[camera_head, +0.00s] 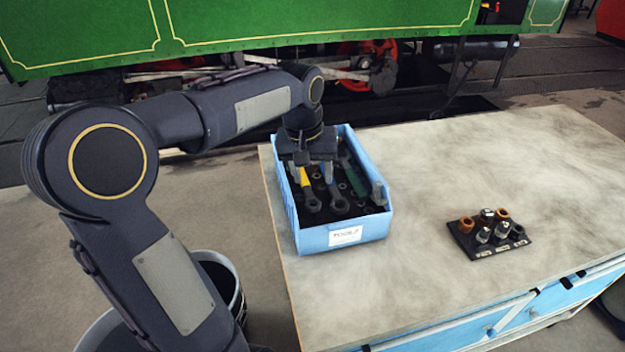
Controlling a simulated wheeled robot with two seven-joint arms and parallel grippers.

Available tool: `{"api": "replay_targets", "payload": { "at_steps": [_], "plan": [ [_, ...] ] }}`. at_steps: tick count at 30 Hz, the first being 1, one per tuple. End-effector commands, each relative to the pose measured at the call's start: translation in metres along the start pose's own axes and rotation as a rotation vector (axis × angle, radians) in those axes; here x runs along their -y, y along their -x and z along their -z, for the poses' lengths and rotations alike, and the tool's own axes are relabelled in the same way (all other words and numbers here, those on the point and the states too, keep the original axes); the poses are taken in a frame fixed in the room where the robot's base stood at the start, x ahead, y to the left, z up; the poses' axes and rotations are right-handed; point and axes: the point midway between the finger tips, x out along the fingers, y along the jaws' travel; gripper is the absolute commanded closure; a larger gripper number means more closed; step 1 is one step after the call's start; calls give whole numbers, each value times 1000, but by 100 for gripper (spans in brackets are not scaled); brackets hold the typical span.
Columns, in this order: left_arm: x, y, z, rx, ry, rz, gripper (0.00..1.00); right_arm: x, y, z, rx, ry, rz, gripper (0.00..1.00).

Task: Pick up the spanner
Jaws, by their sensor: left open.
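A blue open-topped box (295,216) with a white label on its front stands on the bench. Contact cannot be made out. The gripper hides the tools' far ends.
The pale bench top (450,165) is mostly clear. A dark holder (489,251) with several sockets or fittings stands on its right side. Blue drawers (540,310) face the front. A dark bin (222,275) stands left of the bench.

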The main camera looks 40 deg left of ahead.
Motion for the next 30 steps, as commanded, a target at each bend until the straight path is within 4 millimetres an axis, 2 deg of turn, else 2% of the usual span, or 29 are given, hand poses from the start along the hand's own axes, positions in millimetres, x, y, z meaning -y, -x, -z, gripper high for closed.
{"api": "replay_targets", "payload": {
  "at_steps": [1,3,6,9,15,23,30],
  "plan": [
    [5,-7,29,28,58,26,50,3,6,3,0,0,0,64],
    [14,-19,61,55,139,59,50,5,10,5,0,0,0,64],
    [29,-39,93,86,245,93,50,6,14,7,0,0,0,64],
    [42,-54,113,105,324,115,50,8,16,8,0,0,0,64],
    [53,-75,124,123,384,132,50,8,18,9,0,0,0,64],
    [52,-103,119,123,382,131,50,11,23,12,0,0,0,64],
    [50,-137,114,121,381,131,50,14,31,16,0,0,0,64]
  ]
}}
